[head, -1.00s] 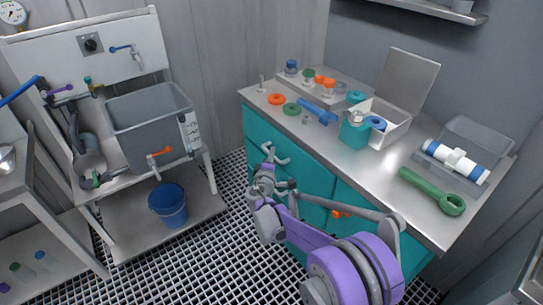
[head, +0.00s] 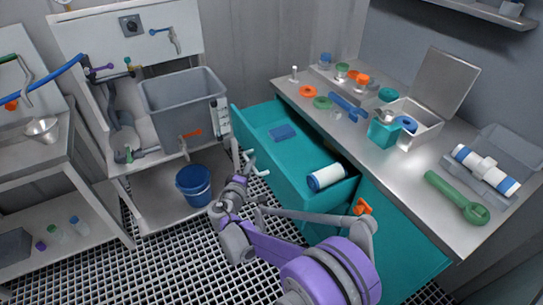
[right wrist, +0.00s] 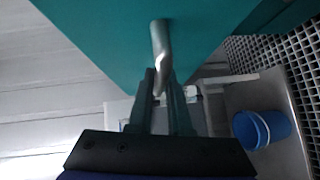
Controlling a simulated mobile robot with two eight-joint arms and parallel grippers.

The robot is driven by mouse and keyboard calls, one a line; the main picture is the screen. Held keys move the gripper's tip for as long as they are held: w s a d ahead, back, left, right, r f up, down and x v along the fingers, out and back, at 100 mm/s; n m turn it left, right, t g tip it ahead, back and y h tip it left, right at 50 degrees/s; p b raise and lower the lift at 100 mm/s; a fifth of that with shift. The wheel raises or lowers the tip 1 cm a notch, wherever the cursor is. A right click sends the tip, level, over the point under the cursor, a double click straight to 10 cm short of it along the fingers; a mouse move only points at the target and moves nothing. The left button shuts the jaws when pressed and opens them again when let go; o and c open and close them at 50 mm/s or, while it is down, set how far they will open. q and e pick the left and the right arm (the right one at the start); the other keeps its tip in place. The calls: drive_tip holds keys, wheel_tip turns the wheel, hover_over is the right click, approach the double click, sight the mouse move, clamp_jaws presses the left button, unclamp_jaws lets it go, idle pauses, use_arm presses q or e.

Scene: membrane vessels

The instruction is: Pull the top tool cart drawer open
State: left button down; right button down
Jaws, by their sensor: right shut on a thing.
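The top drawer (head: 296,190) of the teal tool cart stands pulled out toward the left, its inside visible from above. Its metal bar handle (right wrist: 159,45) is on the teal front. My right gripper (right wrist: 161,95) is shut on the handle, with the handle's lower end between the two fingers. In the head view the right gripper (head: 245,168) is small at the drawer front, and the arm partly hides the front. My left gripper is in neither view.
A white cylinder with blue ends (head: 326,177) and a flat blue piece (head: 282,132) lie in the drawer. The cart's metal top (head: 400,165) carries tools and a box. A blue bucket (head: 194,185) stands below the grey sink (head: 185,100). Grating floor lies between.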

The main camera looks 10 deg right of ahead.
drive_tip(key=s+a, duration=0.2)
drive_tip(key=a, duration=0.5)
drive_tip(key=shift+s+a, duration=0.3)
drive_tip(key=shift+s, duration=0.1)
drive_tip(key=c, duration=0.8)
unclamp_jaws()
drive_tip(key=shift+c, duration=0.2)
drive_tip(key=p+v, duration=0.1)
drive_tip(key=v, duration=0.9)
drive_tip(key=shift+s+a+p, duration=0.2)
drive_tip(key=shift+s+p, duration=0.1)
drive_tip(key=shift+p, duration=0.1)
